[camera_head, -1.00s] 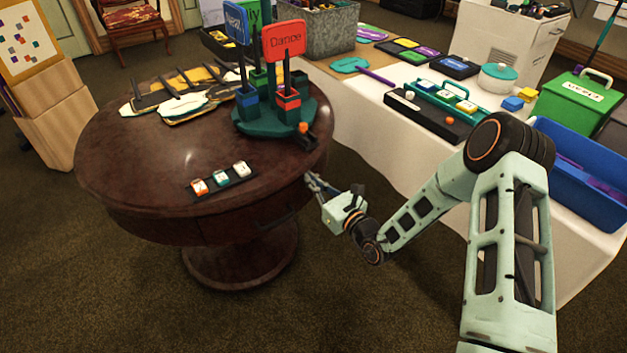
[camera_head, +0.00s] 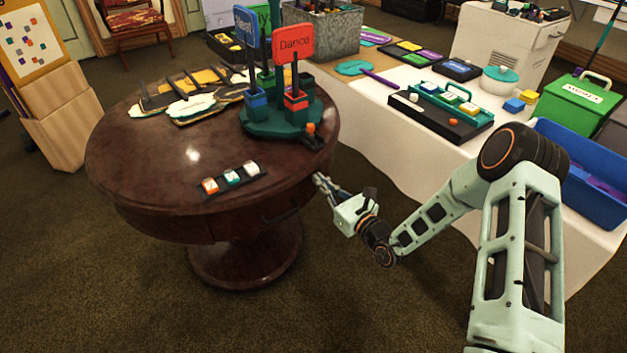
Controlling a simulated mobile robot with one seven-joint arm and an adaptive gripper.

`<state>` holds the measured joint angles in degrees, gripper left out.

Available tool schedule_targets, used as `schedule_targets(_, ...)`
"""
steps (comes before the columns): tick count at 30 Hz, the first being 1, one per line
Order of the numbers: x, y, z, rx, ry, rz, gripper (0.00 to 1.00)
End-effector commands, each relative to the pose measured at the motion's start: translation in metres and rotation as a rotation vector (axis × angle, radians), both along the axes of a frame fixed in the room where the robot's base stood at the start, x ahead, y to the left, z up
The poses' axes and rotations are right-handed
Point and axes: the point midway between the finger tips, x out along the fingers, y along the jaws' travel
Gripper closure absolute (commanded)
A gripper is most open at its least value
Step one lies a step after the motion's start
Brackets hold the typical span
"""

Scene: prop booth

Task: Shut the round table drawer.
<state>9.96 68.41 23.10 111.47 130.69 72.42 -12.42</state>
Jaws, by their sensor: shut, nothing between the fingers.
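The round table (camera_head: 130,180) is dark polished wood on a thick pedestal, left of centre. Its drawer front (camera_head: 245,225) is in the apron facing the lower right, with a dark handle (camera_head: 281,214). The drawer looks flush or nearly flush with the apron; a small gap cannot be told from here. My gripper (camera_head: 318,179) is shut and empty, beside the table's right edge and to the right of the handle. Its fingertips point at the apron; whether they touch it is unclear.
On the round table are a green stand (camera_head: 285,127) with signs, a strip of small blocks (camera_head: 231,178) and several paddles (camera_head: 190,108). A white-covered table (camera_head: 375,125) with props stands behind my arm. Open carpet lies in front.

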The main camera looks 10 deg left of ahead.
Motion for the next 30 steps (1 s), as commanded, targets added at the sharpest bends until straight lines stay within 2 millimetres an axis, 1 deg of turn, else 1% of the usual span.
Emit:
schedule_targets(1, 0.001, -0.006, 0.0, -0.001, 0.001, -0.001, 1.0)
schedule_targets(2, -0.003, -0.012, 0.0, -0.002, 0.004, -0.002, 1.0)
schedule_targets(3, -0.011, -0.021, 0.0, -0.003, 0.006, -0.003, 1.0)
schedule_targets(9, -0.041, -0.055, 0.0, -0.003, 0.005, -0.001, 1.0)
schedule_targets(12, -0.052, -0.067, 0.0, 0.0, 0.004, 0.0, 1.0)
schedule_targets(15, -0.059, -0.076, 0.0, -0.002, 0.003, -0.001, 1.0)
schedule_targets(21, -0.065, -0.081, -0.001, -0.001, 0.002, 0.001, 1.0)
schedule_targets(25, -0.064, -0.079, 0.003, -0.008, -0.01, 0.014, 1.0)
schedule_targets(26, -0.064, -0.077, 0.006, -0.016, -0.022, 0.027, 1.0)
schedule_targets(28, -0.063, -0.069, 0.019, -0.047, -0.07, 0.082, 1.0)
schedule_targets(29, -0.064, -0.063, 0.028, -0.067, -0.1, 0.118, 1.0)
schedule_targets(30, -0.064, -0.055, 0.04, -0.102, -0.149, 0.175, 1.0)
